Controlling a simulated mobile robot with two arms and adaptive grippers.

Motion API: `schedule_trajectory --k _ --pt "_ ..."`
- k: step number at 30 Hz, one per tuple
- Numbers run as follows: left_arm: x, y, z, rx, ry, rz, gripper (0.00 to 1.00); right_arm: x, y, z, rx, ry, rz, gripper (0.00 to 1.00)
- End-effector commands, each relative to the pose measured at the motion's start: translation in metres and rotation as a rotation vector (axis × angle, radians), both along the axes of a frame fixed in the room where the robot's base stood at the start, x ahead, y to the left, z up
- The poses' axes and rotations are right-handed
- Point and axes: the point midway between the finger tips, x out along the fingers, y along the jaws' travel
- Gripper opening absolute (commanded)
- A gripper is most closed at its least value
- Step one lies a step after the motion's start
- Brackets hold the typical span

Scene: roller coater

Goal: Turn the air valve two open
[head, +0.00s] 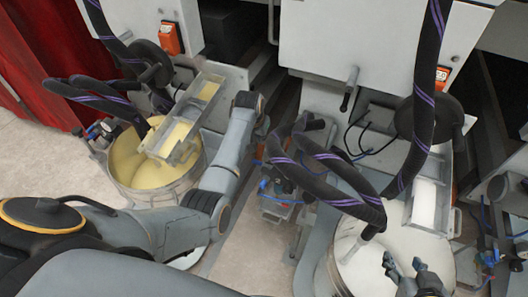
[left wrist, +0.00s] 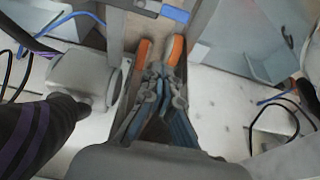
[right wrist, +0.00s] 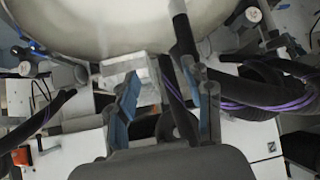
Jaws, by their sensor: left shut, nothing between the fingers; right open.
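My left arm (head: 230,150) reaches to the middle of the head view, where its fingertips cannot be made out. In the left wrist view my left gripper (left wrist: 160,72) is shut and empty, beside two orange tabs (left wrist: 144,52) just past its tips. I cannot tell if these belong to a valve or if the fingers touch them. Small blue air fittings (head: 277,190) sit on a unit between the two machines; which one is air valve two is unclear. My right gripper (head: 405,268) is open and empty above the white bucket; it also shows in the right wrist view (right wrist: 165,88).
A bucket of yellow paint (head: 120,170) stands left and a white-paint bucket (head: 350,255) right. Thick black hoses with purple stripes (head: 330,170) loop across the middle. More blue fittings (head: 492,256) are at the right edge. Pale floor (head: 30,165) is clear at left.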

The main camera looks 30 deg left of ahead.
Motion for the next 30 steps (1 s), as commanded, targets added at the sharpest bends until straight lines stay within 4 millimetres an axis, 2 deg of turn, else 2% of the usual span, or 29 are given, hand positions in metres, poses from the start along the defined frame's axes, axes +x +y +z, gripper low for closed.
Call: schedule_trajectory --k 5,15,22,30 --pt "0.005 0.0 -0.017 0.0 0.0 0.0 0.0 0.025 0.01 0.02 0.038 -0.168 0.012 0.51" --pt "0.015 0.001 -0.044 0.0 -0.002 -0.001 0.0 0.059 0.029 0.084 0.13 -0.548 0.037 0.51" --pt "0.022 0.001 -0.062 0.0 -0.003 0.0 0.0 0.065 0.037 0.133 0.196 -0.813 0.052 0.51" --pt "0.029 0.002 -0.081 0.001 -0.005 0.0 0.0 0.051 0.042 0.188 0.279 -1.12 0.067 0.51"
